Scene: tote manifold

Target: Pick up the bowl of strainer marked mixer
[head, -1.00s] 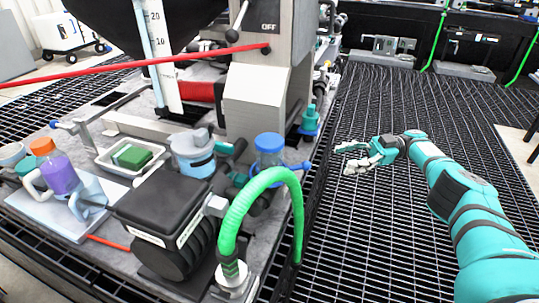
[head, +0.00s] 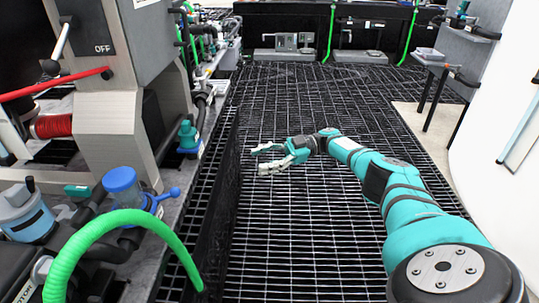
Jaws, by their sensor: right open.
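No label reading mixer can be made out, so I cannot tell which strainer is meant. A strainer-like fitting with a blue cap and clear blue bowl (head: 122,187) stands on the bench at the lower left, behind the green hose. A smaller teal fitting (head: 188,138) stands farther back near the bench edge. My right gripper (head: 266,159) is open and empty, over the dark grating to the right of the bench and apart from both fittings. My left gripper is not in view.
A thick green hose (head: 105,222) arches over the bench front. A grey machine housing marked OFF (head: 135,60) rises at the left, with a red bar. A blue-grey pot (head: 25,215) stands at the far left. The grating floor (head: 290,240) is clear; a side table (head: 445,68) stands at right.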

